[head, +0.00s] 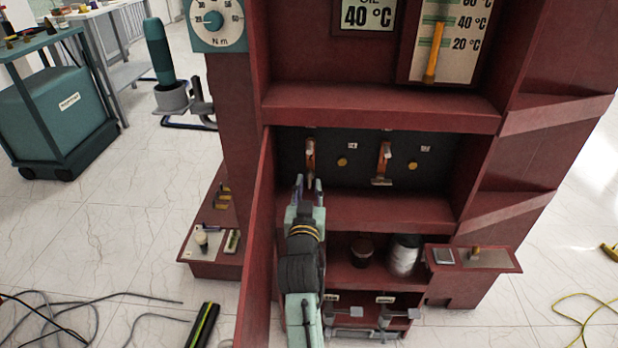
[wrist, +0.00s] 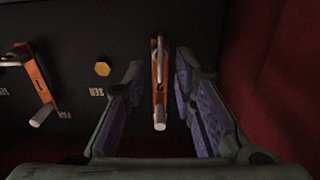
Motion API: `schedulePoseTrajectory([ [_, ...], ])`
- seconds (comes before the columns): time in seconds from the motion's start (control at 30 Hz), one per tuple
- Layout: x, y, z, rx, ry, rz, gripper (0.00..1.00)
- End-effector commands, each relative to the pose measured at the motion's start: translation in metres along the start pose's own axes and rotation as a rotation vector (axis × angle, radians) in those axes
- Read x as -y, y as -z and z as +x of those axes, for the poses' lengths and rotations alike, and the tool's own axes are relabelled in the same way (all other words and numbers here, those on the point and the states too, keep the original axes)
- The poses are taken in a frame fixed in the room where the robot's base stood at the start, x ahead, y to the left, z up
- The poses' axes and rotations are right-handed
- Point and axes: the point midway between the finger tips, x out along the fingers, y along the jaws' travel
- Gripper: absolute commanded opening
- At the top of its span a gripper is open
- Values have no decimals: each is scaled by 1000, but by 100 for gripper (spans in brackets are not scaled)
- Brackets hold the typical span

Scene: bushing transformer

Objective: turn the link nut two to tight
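An orange link lever (head: 311,158) with a pale peg hangs on the dark panel inside the cabinet; it also shows in the wrist view (wrist: 160,82). A second orange lever (head: 383,162) hangs to its right in the head view and shows tilted at left in the wrist view (wrist: 37,78). A yellow hex nut (head: 342,161) sits between them, also in the wrist view (wrist: 102,69). Another yellow nut (head: 413,165) is farther right. I cannot tell which nut is two. My gripper (head: 309,184) is open, its fingers (wrist: 159,80) either side of the first lever, with visible gaps.
The open red cabinet door (head: 258,235) stands close left of my arm. A red shelf (head: 390,211) runs below the panel, with jars (head: 404,255) underneath. A torque dial (head: 216,22) is at upper left. Cables (head: 60,305) lie on the floor.

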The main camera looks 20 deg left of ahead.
Motion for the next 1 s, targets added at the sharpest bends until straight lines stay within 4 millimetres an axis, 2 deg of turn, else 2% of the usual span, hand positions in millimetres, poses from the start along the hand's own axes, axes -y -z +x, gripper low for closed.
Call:
schedulePoseTrajectory([
  [0.1,0,2,16,0,0,-1,25],
  [0.2,0,1,24,0,0,0,25],
  [0.53,0,0,27,0,0,0,25],
  [0.9,0,0,27,0,0,0,1],
  [1.0,0,0,27,0,0,0,0],
])
